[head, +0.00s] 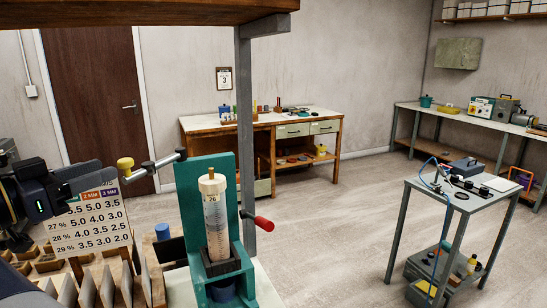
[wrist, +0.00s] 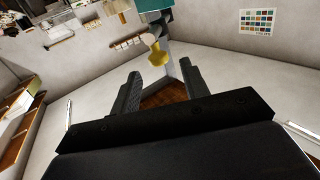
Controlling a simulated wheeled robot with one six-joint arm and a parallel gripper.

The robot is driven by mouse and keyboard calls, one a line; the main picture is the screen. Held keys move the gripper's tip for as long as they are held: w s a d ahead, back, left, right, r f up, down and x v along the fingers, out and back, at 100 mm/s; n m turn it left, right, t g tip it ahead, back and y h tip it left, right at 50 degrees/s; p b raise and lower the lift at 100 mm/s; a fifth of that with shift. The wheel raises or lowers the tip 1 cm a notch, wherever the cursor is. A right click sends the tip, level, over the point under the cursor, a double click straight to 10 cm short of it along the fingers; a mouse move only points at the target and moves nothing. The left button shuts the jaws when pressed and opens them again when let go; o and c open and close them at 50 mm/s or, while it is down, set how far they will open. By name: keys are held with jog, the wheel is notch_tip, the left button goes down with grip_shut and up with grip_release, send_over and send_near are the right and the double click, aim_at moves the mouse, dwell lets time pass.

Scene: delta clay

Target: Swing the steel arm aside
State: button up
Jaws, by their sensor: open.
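The steel arm (head: 162,162) is a short metal bar at the upper left of a teal stand (head: 192,202) in the head view. A yellow knob (head: 125,163) sits on its left end. In the wrist view the yellow knob (wrist: 158,54) is beyond the fingertips, roughly centred between them. My gripper (head: 103,180) is left of the knob, pointing toward it. It also shows in the wrist view (wrist: 160,74), with its fingers apart and nothing between them. The knob looks clear of the fingers. A capped, graduated tube (head: 216,215) marked 26 stands upright in the teal stand.
A number chart (head: 92,222) stands just below my gripper. A red handle (head: 264,224) sticks out right of the stand, and a grey post (head: 245,130) rises behind it. Wooden slots (head: 70,290) lie at lower left. Open floor (head: 330,230) is to the right.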

aim_at(126, 163)
jog(key=b+x, duration=0.1)
jog(key=x, duration=0.5)
jog(key=shift+d+f, duration=0.15)
jog(key=shift+s+d+n+y+b, duration=0.2)
jog(key=shift+n+y+b, duration=0.15)
jog(key=shift+b, duration=0.7)
jog(key=shift+d+n+t+y+b, duration=0.3)
jog(key=shift+t+y+b, duration=0.15)
jog(key=shift+b, duration=0.2)
jog(key=shift+r, duration=0.25)
